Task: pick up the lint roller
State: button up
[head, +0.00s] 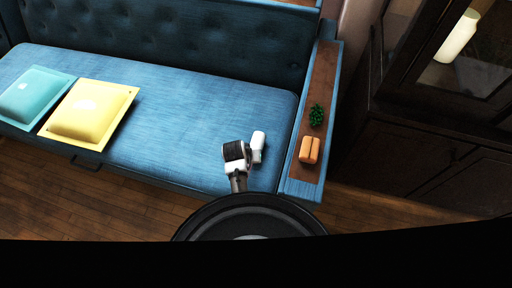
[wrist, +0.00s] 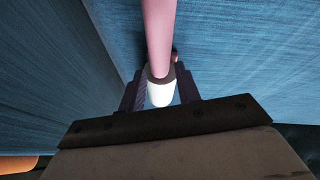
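In the wrist view, a long pink rod (wrist: 159,35) with a pale white end piece (wrist: 161,93) appears to be the lint roller. It runs from the top edge of the view down between the dark fingers of my gripper (wrist: 163,72). The white end lies close in front of the palm. The rod hides much of the fingertips, so I cannot tell whether they press on it.
The wooden-topped armrest (head: 315,90) holds a green item (head: 317,115) and an orange item (head: 310,150). A dark cabinet (head: 425,140) stands right. The seat's middle is clear.

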jog(key=shift+x, duration=1.65)
jog(key=shift+a, duration=0.1)
grip_shut()
jog(key=shift+r, duration=0.15)
notch_tip(320, 180, up, 20)
